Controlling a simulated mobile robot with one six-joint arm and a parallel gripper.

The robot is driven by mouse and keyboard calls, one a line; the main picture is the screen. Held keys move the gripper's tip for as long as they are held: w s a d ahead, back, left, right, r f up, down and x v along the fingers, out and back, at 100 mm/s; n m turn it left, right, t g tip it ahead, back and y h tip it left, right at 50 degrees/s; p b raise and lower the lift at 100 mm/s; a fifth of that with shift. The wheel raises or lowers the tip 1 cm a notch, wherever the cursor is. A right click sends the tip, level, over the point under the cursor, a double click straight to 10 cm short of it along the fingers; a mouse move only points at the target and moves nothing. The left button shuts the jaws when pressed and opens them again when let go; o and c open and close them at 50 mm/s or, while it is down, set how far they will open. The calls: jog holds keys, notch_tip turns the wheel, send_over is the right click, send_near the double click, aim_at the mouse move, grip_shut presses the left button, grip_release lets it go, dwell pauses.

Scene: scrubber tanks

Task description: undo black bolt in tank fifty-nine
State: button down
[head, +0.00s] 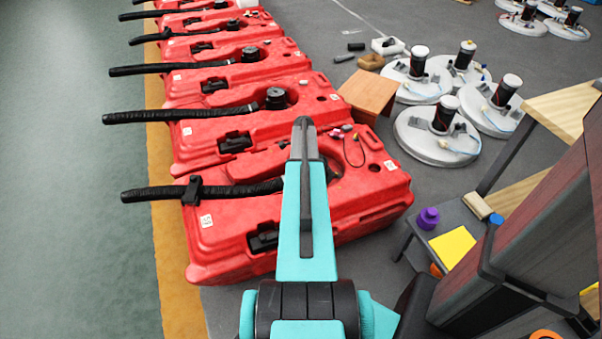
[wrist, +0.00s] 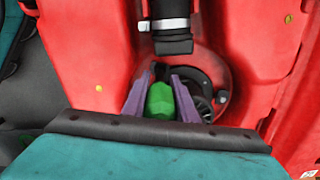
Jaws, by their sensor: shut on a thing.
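The nearest red tank (head: 345,208) lies under my arm, with a black hose and a small white label that I cannot read surely. In the wrist view its red shell (wrist: 80,35) surrounds a dark round recess below a clamped black hose (wrist: 172,42). My gripper (wrist: 163,76) reaches into this recess with its two purple fingers. A small black piece, apparently the black bolt (wrist: 160,72), shows between the fingertips, and the fingers are shut on it. A green faceted block sits between the fingers, nearer the palm. In the head view my arm hides the gripper and bolt.
More red tanks (head: 230,87) with black hoses stand in a row behind. Round white machine heads (head: 437,140) and a brown wooden box (head: 368,93) are on the grey floor beyond. A bench with a yellow sheet (head: 453,246) stands close at right. The green floor at left is clear.

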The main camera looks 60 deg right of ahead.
jog(key=shift+n, duration=0.6)
jog(key=n+p, duration=0.1)
jog(key=n, duration=0.1)
jog(key=shift+r+n, duration=0.1)
jog(key=shift+n, duration=0.3)
jog(key=n+p, duration=0.1)
jog(key=n, duration=0.2)
jog(key=shift+n, duration=0.4)
jog(key=shift+s+n+p, duration=0.1)
jog(key=shift+n+p, duration=0.2)
jog(key=shift+n, duration=1.6)
